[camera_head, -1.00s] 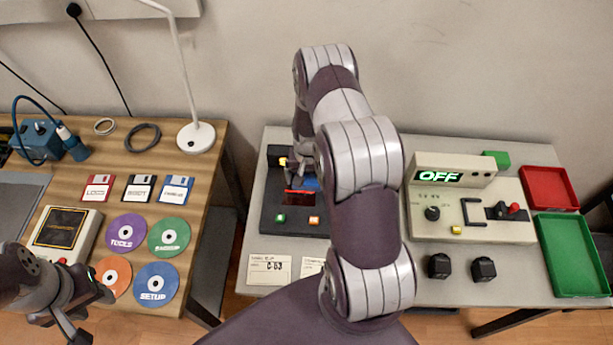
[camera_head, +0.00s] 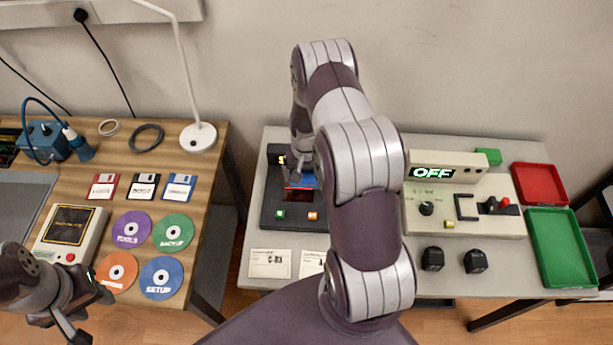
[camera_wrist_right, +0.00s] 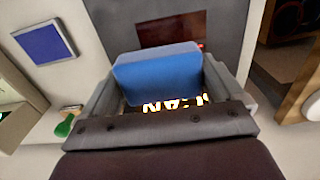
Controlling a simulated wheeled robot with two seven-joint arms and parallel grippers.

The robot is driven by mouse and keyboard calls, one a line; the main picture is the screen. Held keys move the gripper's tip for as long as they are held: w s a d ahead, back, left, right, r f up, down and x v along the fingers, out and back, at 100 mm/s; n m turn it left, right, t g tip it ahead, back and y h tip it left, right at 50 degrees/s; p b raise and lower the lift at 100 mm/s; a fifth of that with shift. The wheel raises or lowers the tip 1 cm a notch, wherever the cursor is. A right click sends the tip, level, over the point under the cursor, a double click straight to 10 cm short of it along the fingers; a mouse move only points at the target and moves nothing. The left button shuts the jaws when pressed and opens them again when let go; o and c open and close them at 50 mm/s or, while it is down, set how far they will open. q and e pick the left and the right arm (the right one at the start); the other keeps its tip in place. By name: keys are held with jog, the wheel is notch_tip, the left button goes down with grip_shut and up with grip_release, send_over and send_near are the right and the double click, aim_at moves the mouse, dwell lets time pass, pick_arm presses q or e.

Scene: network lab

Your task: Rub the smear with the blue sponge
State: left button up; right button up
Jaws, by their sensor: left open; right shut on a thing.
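My right gripper (camera_wrist_right: 162,88) is shut on the blue sponge (camera_wrist_right: 158,72), shown large in the right wrist view. In the head view the sponge (camera_head: 307,179) is a small blue patch, mostly hidden by my right arm. It is over or beside a dark red panel (camera_head: 297,195) on a dark grey device (camera_head: 268,215). The panel (camera_wrist_right: 172,30) also shows just beyond the sponge in the wrist view. I cannot tell whether they touch. I cannot make out the smear. My left gripper (camera_head: 88,315) is open and empty at the lower left.
The device stands on a grey table beside a console (camera_head: 470,207) reading OFF, two black knobs (camera_head: 433,259), a red tray (camera_head: 539,183) and a green tray (camera_head: 562,250). The wooden table (camera_head: 205,160) at left holds discs, floppy disks and a lamp (camera_head: 198,137).

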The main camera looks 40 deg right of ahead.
notch_tip(320, 180, up, 2)
jog(key=shift+r+p, duration=0.1)
jog(key=shift+p, duration=0.45)
jog(key=shift+r+p, duration=0.6)
jog(key=shift+r, duration=0.3)
